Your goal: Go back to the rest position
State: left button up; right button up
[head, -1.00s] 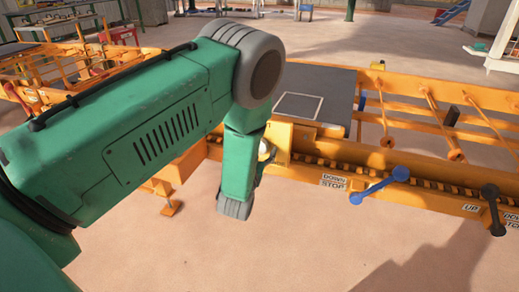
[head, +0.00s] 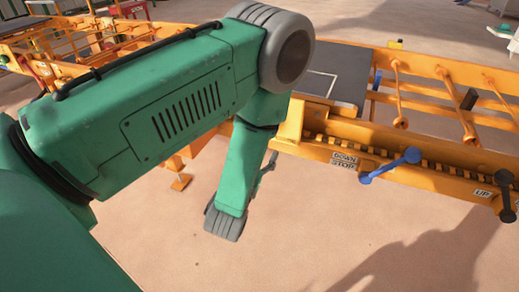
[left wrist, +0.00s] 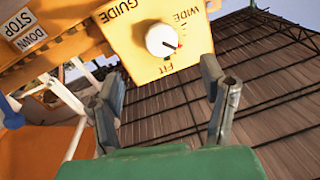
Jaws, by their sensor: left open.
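My left arm reaches in from the left of the head view and bends downward beside the orange press frame (head: 440,160). Its gripper (head: 266,172) shows only in part behind the green forearm. In the left wrist view my left gripper (left wrist: 167,88) is open, its two grey fingers apart with nothing between them. A white dial knob (left wrist: 161,40) with a red mark sits on a yellow panel (left wrist: 140,62) lettered GUIDE, WIDE and FIT, beyond the fingers. The fingers look clear of the knob. My right gripper is not in view.
A blue-handled lever (head: 390,166) stands by the DOWN STOP label, and a black lever (head: 506,200) by the UP label. A dark plate (head: 345,65) lies on the frame. The floor (head: 300,240) in front is clear.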

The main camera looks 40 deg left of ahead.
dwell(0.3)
pick_arm(q)
jog(key=s+d+f+m+g+h+p, duration=0.1)
jog(key=s+f+g+h+p, duration=0.1)
jog(key=s+f+g+p, duration=0.25)
jog(key=s+d+f+g+h+p, duration=0.2)
jog(key=s+f+g, duration=0.25)
jog(key=s, duration=0.35)
jog(key=s+d+m+g+h+p, duration=0.1)
jog(key=s+g, duration=0.6)
jog(key=s, duration=0.8)
jog(key=shift+s+d+g+h+p, duration=0.15)
jog(key=shift+d+g+h+p, duration=0.15)
jog(key=shift+d+h+p, duration=0.25)
jog(key=shift+f, duration=0.1)
